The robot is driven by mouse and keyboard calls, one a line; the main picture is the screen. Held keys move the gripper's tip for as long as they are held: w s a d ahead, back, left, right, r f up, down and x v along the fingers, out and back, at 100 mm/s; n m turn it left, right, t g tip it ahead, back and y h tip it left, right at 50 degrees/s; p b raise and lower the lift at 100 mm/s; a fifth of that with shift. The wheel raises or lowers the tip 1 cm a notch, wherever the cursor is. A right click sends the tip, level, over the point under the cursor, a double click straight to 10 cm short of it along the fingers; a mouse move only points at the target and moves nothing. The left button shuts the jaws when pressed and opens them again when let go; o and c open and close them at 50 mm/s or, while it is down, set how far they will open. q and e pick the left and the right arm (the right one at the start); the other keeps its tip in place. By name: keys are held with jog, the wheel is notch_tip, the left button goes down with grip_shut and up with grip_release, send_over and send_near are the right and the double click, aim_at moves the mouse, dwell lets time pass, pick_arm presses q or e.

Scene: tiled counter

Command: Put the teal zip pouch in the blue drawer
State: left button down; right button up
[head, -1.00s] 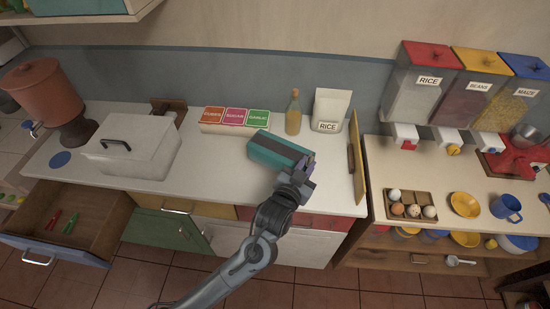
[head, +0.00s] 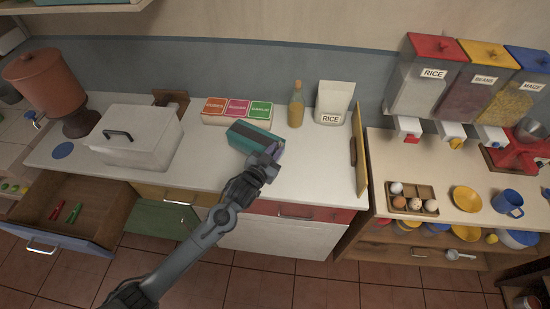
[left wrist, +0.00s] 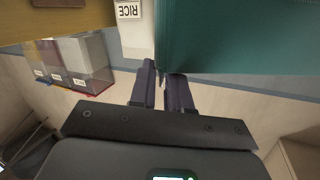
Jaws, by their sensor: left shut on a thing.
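The teal zip pouch (head: 251,139) is a teal block with a dark top strip, over the middle of the white counter. My left gripper (head: 272,155) is shut on its right end. In the left wrist view the pouch (left wrist: 235,35) fills the upper right, against the fingers of my left gripper (left wrist: 163,85). Whether the pouch touches the counter is hard to tell. The blue drawer (head: 62,243) is pulled open at the lower left, with a red and a green item lying inside. My right gripper is not in view.
A white lidded box (head: 134,140) stands on the counter between the drawer and the pouch. Spice boxes (head: 237,112), a bottle (head: 296,105) and a rice bag (head: 333,102) stand behind the pouch. A yellow upright board (head: 361,150) is at its right.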

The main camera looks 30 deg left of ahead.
pick_arm(q)
jog(key=shift+f, duration=1.9)
jog(key=c, duration=1.1)
grip_release()
jog(key=shift+f, duration=0.1)
